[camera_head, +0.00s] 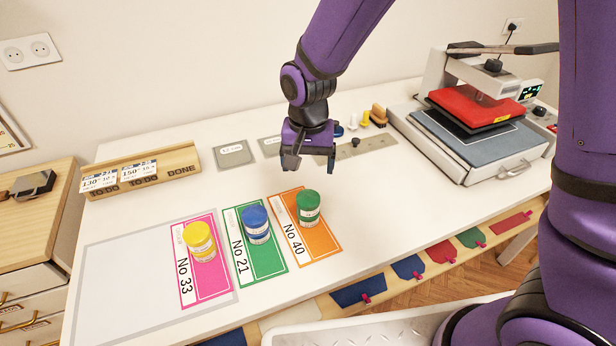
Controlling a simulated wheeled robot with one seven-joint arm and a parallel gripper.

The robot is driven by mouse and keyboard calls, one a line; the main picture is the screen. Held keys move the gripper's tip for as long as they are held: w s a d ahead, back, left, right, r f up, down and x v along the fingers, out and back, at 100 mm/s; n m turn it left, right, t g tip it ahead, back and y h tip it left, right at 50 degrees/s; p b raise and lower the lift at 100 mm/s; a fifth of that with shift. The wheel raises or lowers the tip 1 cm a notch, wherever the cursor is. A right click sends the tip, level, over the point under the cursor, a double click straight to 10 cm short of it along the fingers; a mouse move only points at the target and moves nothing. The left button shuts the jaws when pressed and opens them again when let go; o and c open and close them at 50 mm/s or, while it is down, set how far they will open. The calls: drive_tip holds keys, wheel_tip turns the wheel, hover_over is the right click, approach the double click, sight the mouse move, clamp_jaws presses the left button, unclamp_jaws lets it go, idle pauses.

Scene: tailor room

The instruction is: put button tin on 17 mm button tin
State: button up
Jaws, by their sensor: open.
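Three tins with coloured lids stand upright on numbered cards on the white table. A yellow tin (200,243) stands on the pink No 33 card (214,279). A blue tin (256,226) stands on the green No 21 card (270,262). A green tin (308,207) stands on the orange No 40 card (322,243). The tins' labels are too small to read, so I cannot tell which is the 17 mm button tin. My gripper (311,164) is open and empty, pointing down above the table behind the green tin, apart from all the tins.
A red and grey heat press (471,120) stands at the right. A wooden card rack (142,172) is at the back left. Grey plates (234,154), a metal ruler (374,145) and small tools lie along the back. The table's front left (125,270) is clear.

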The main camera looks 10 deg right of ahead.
drive_tip(key=shift+r, duration=0.75)
drive_tip(key=shift+d+r, duration=0.1)
drive_tip(key=s+d+r+t, duration=0.1)
drive_tip(key=s+d+r, duration=0.2)
drive_tip(key=d+r, duration=0.3)
drive_tip(key=s+d+r+n+t, duration=0.1)
drive_tip(key=s+d+r, duration=0.2)
drive_tip(key=d+r, duration=0.4)
drive_tip(key=s+d+r+t, duration=0.2)
drive_tip(key=s+d+r, duration=0.1)
drive_tip(key=d+r, duration=0.3)
drive_tip(key=s+d+r, duration=0.1)
drive_tip(key=s+d, duration=0.1)
drive_tip(key=s, duration=0.3)
drive_tip(key=s+d+r+n+t, duration=0.1)
drive_tip(key=s+d+r, duration=0.1)
drive_tip(key=s+d, duration=0.1)
drive_tip(key=shift+s+d+r, duration=0.2)
drive_tip(key=shift+s+r, duration=0.05)
drive_tip(key=shift+s, duration=0.65)
